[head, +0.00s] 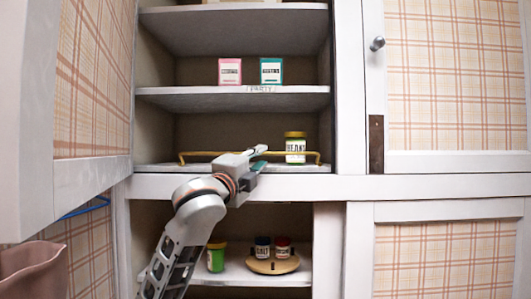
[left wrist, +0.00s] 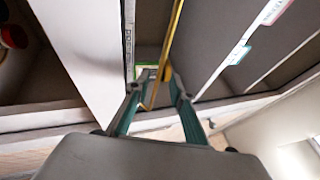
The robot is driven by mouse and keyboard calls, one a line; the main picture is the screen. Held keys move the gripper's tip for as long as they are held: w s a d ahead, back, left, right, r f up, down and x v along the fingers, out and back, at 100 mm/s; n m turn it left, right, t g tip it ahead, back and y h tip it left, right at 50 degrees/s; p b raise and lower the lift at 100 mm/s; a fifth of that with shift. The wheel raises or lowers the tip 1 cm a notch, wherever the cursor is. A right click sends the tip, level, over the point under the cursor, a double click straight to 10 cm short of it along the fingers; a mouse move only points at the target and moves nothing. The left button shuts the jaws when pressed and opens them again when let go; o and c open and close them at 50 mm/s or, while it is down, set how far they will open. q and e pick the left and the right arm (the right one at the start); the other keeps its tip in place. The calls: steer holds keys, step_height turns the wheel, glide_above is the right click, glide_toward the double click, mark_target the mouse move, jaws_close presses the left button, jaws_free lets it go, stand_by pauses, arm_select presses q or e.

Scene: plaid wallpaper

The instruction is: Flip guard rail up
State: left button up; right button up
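The guard rail (head: 215,153) is a thin gold bar with bent ends. It runs along the front of the middle shelf (head: 160,167) in the open cabinet, a little above the shelf surface. My left gripper (head: 260,158) is at the rail, right of its middle, and hides part of it. In the left wrist view the rail (left wrist: 173,40) passes between the two teal fingers (left wrist: 153,88). The fingers are apart; I cannot tell whether either touches the rail. My right gripper is in neither view.
A yellow-lidded jar (head: 295,148) stands on the shelf behind the rail's right part. Pink (head: 230,72) and teal (head: 271,72) boxes stand one shelf higher. Below are a green jar (head: 216,256) and a round wooden tray (head: 272,266) holding two small jars.

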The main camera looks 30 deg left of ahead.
mark_target(265, 154)
arm_select(q)
steer(key=shift+p+x, duration=0.45)
steer(key=shift+x, duration=1.9)
jaws_close()
